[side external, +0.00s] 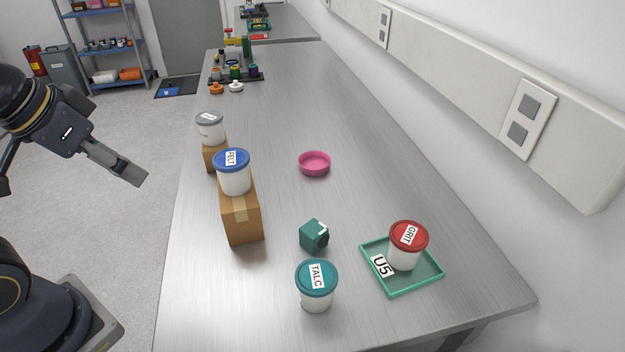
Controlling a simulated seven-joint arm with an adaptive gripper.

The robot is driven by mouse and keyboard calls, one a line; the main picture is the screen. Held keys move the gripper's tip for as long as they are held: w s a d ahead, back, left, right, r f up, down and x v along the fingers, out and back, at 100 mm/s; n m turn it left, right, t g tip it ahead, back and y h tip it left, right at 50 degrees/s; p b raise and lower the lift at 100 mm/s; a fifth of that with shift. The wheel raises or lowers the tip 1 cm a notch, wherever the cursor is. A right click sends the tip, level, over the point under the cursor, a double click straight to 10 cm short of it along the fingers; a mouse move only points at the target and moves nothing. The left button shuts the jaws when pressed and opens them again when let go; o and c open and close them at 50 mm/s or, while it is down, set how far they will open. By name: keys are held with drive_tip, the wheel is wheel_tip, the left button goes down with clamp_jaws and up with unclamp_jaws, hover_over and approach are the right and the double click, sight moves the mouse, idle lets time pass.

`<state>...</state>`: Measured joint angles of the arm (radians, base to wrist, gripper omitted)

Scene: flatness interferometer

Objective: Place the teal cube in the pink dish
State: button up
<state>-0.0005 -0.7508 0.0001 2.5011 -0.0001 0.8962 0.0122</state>
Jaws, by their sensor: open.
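The teal cube (312,235) sits on the metal table, with a dark round feature on its right face and a small white patch near its top. The pink dish (314,164) is a shallow round bowl, farther back on the table, and looks empty. My gripper (138,178) is at the left, off the table's left edge, open and apart from both cube and dish. Nothing is seen between its fingers.
A TALC tub (316,289) stands just in front of the cube. A GRIT tub (406,249) stands in a green tray (375,270) marked U5. A FELT tub (233,176) tops a cardboard box (241,220); a grey-lidded tub (209,127) tops another. Table between cube and dish is clear.

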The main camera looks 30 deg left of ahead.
sight(313, 228)
drive_tip(key=w+d+r+t+h, duration=0.25)
drive_tip(key=w+d+t, duration=0.35)
drive_tip(key=w, duration=0.7)
drive_tip(key=d+f+m+g, duration=0.2)
drive_tip(key=d+f+g, duration=0.1)
drive_tip(key=d+f, duration=0.95)
drive_tip(key=shift+y, duration=0.25)
drive_tip(key=x, duration=0.3)
drive_tip(key=a+f+x, duration=0.1)
drive_tip(key=x, duration=0.3)
drive_tip(key=s+x, duration=0.1)
drive_tip(key=x, duration=0.3)
drive_tip(key=shift+a+f, duration=0.15)
drive_tip(key=shift+f, duration=0.25)
drive_tip(key=x, duration=0.5)
drive_tip(key=shift+w+f, duration=0.1)
drive_tip(key=shift+f, duration=0.25)
clamp_jaws()
